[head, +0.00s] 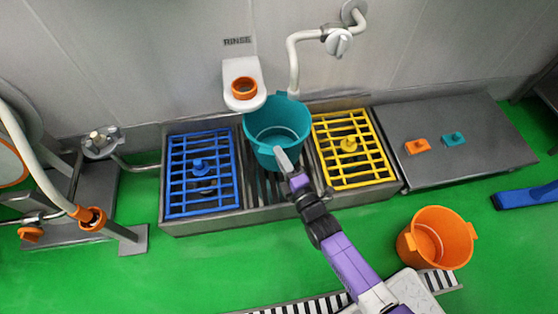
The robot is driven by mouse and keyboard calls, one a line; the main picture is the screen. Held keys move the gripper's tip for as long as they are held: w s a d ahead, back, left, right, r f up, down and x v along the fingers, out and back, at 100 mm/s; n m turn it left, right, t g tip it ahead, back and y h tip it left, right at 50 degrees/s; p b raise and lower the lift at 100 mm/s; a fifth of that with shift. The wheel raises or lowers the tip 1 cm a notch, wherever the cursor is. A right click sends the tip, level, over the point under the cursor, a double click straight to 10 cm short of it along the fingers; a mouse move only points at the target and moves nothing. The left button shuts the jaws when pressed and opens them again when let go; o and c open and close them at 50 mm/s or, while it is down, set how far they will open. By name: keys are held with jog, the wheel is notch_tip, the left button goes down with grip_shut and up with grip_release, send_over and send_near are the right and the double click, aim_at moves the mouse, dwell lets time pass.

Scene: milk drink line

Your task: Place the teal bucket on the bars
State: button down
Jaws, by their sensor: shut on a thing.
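The teal bucket (278,130) is upright in the middle of the head view, over the dark metal bars (262,183) between the blue and the yellow grid. My gripper (284,160) is shut on the bucket's near side. I cannot tell whether the bucket's bottom touches the bars or hangs a little above them. The bucket hides most of the bars; only parts show below and to its left.
The blue grid (202,172) is left of the bars, the yellow grid (352,150) right. A rinse spout (294,70) and a white holder with an orange ring (243,88) are behind. An orange bucket (437,238) stands on the green floor at right.

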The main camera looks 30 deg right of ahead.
jog(key=shift+w+f+b, duration=0.2)
jog(key=shift+f+b, duration=0.4)
jog(key=shift+f, duration=0.25)
jog(key=shift+w+f+b, duration=0.2)
jog(key=shift+f+b, duration=0.4)
jog(key=shift+f, duration=0.3)
jog(key=shift+f, duration=0.15)
jog(key=c, duration=1.5)
grip_release()
